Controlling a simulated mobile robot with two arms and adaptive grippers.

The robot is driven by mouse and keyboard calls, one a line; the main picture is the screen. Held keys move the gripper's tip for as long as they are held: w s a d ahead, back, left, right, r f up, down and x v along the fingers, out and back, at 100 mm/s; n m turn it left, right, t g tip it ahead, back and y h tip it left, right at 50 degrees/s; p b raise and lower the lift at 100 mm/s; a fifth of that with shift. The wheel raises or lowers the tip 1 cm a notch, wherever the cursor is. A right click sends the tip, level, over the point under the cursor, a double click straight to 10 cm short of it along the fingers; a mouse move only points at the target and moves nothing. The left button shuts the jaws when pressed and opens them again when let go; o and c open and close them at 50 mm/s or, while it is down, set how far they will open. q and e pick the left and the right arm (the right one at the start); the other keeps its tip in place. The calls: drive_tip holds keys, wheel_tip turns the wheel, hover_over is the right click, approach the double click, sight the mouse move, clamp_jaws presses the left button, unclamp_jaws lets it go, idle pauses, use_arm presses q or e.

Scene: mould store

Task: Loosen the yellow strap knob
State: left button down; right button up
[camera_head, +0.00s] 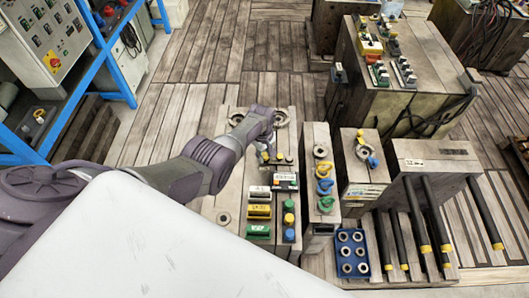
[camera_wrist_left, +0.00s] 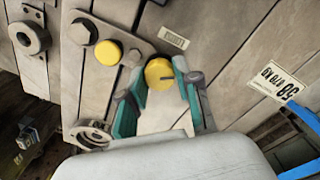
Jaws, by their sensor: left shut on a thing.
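In the head view my left gripper (camera_head: 267,150) reaches down onto the middle block, and the arm and fingers largely hide the knob there. My right gripper is not in view.
A metal ring fitting (camera_wrist_left: 92,134) is close to the left finger. Blocks with eye bolts (camera_head: 325,187), a blue tray of rings (camera_head: 351,232) and black bars (camera_head: 430,222) stand right. A blue shelf (camera_head: 103,45) stands left.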

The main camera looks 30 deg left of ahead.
use_arm(q)
drive_tip(key=n, duration=0.5)
drive_tip(key=shift+w+r+n, duration=0.1)
drive_tip(key=shift+n, duration=0.2)
drive_tip(key=n, duration=0.5)
drive_tip(key=shift+n+y, duration=0.3)
drive_tip(key=c, duration=0.8)
unclamp_jaws()
